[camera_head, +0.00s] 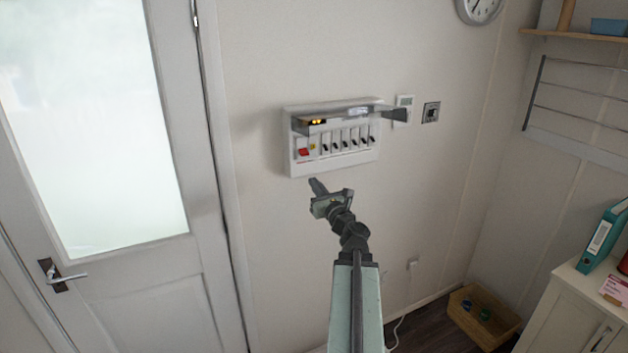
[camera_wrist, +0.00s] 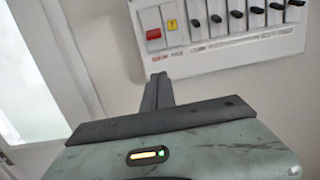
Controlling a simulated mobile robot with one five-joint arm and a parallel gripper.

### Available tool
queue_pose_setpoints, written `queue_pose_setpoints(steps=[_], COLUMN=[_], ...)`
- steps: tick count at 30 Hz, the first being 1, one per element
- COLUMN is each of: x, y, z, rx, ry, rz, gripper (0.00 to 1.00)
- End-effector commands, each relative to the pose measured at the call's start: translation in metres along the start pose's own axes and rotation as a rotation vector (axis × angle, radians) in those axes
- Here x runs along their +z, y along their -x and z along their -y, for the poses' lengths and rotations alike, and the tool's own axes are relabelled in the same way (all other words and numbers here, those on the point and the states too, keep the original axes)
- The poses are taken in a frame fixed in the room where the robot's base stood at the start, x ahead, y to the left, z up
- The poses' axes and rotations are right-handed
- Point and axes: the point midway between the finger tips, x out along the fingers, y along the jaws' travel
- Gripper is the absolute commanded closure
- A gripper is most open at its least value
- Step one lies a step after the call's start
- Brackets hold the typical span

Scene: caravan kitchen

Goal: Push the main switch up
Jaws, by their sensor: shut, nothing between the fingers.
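The main switch (camera_head: 303,152) is a red rocker at the left end of the white fuse box (camera_head: 345,161) on the wall. It also shows in the wrist view (camera_wrist: 153,34), above a small red label. Whether it is up or down is hard to tell. A yellow element and a row of black breakers sit to its right. The box's cover is raised. My gripper (camera_head: 317,186) is shut and empty, just below the box near its left part. In the wrist view the closed fingertips (camera_wrist: 158,78) point up below the red switch, apart from it.
A door (camera_head: 180,240) with a frosted pane and a handle is on the left. The wall below the box is clear.

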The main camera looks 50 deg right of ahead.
Motion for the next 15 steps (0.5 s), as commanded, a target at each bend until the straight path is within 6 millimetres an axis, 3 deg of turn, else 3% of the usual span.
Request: queue_pose_setpoints(steps=[12, 15], x=[0.001, 0.029], y=[-0.090, -0.078], z=[0.001, 0.000], rx=[0.002, -0.001], ry=[0.001, 0.001], rz=[0.000, 0.000], gripper=[1.00, 1.00])
